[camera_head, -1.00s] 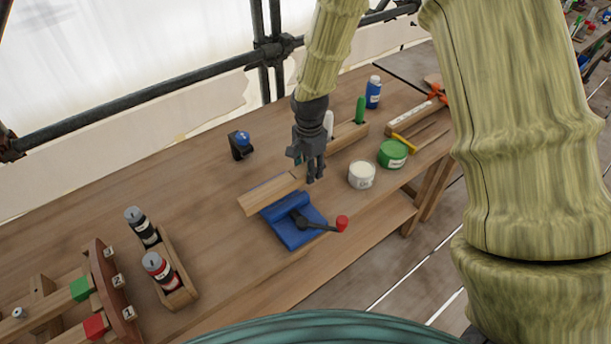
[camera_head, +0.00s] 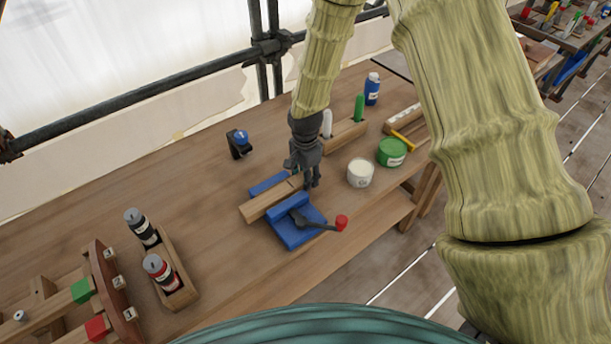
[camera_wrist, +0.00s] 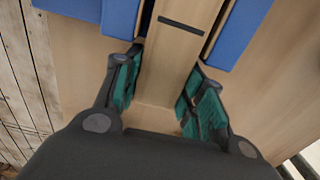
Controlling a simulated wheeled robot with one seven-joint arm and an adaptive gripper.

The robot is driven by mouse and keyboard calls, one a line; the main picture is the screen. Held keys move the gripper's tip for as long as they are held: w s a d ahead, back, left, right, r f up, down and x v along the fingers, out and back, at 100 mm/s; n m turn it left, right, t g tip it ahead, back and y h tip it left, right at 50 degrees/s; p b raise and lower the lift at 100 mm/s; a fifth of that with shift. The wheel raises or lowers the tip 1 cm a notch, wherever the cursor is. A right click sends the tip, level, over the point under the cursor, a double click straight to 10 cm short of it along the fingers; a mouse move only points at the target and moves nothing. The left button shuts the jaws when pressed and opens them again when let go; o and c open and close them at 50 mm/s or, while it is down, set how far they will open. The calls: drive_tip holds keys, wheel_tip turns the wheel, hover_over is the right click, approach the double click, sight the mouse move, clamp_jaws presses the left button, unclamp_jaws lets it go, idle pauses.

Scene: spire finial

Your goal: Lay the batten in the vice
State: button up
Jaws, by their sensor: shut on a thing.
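The batten (camera_head: 258,204) is a pale wooden bar with a dark cross line, seen in the wrist view (camera_wrist: 176,50). My gripper (camera_head: 312,182) is shut on its near end, with green finger pads (camera_wrist: 160,92) on both sides. The blue vice (camera_head: 298,235) has a black handle with a red knob (camera_head: 342,222). The batten lies lengthwise between the vice's two blue jaws (camera_wrist: 240,28), with narrow gaps showing beside it. Its left end sticks out past the jaws. I cannot tell whether its underside touches the vice bed.
A white tin (camera_head: 360,173) and a green tin (camera_head: 391,152) stand right of the vice. A wooden holder (camera_head: 346,134) with upright tools is behind my gripper. A bottle rack (camera_head: 176,284) stands at the left. The bench between the rack and vice is clear.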

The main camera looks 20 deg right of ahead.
drive_tip(key=o, duration=1.2)
drive_tip(key=shift+w+f, duration=0.1)
drive_tip(key=shift+f, duration=0.05)
drive_tip(key=shift+r+b, duration=1.75)
drive_tip(key=shift+r, duration=4.45)
